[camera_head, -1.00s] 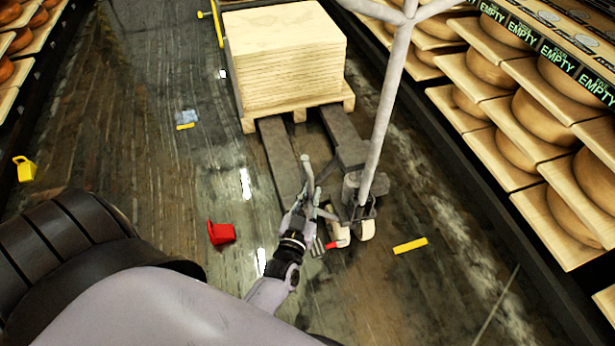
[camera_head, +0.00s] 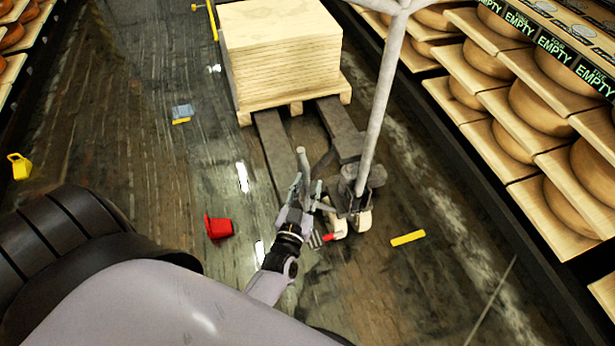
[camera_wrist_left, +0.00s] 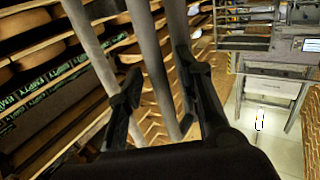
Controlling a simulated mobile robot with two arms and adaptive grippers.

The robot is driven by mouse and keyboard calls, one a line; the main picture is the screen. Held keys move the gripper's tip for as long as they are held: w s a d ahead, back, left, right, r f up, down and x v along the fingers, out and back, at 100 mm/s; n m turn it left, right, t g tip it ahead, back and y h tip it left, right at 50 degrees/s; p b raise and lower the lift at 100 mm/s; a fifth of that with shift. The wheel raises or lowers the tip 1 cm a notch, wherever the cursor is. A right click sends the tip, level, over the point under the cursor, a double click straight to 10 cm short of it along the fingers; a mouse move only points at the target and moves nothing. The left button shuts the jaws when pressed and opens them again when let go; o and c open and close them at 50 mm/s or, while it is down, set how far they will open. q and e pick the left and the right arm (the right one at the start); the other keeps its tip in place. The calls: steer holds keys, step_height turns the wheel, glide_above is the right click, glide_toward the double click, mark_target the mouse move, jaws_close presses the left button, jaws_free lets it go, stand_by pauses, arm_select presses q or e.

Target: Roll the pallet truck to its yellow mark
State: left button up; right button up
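The grey pallet truck (camera_head: 351,203) stands mid-floor with its pole (camera_head: 380,95) tilted up towards me. Its forks run under a wooden pallet (camera_head: 297,108) stacked with pale boards (camera_head: 285,62). A yellow bar mark (camera_head: 407,238) lies on the floor to the right of the truck's wheels, apart from them. A second small yellow bar (camera_head: 181,121) lies left of the pallet. My left gripper (camera_head: 302,187) is beside the truck's pole. In the left wrist view its spread fingers (camera_wrist_left: 160,85) stand either side of a grey tube (camera_wrist_left: 152,60); firm contact does not show. My right gripper is out of view.
Cheese shelves (camera_head: 520,110) line the right side, and more stand at the far left. A red bucket (camera_head: 219,226), a yellow bucket (camera_head: 19,166), a blue item (camera_head: 181,110) and a red-handled item (camera_head: 325,238) lie on the floor. The floor left of the pallet is mostly open.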

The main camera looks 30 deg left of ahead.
arm_select(q)
steer(key=v, duration=0.7)
steer(key=shift+s, duration=0.25)
steer(key=shift+d, duration=0.1)
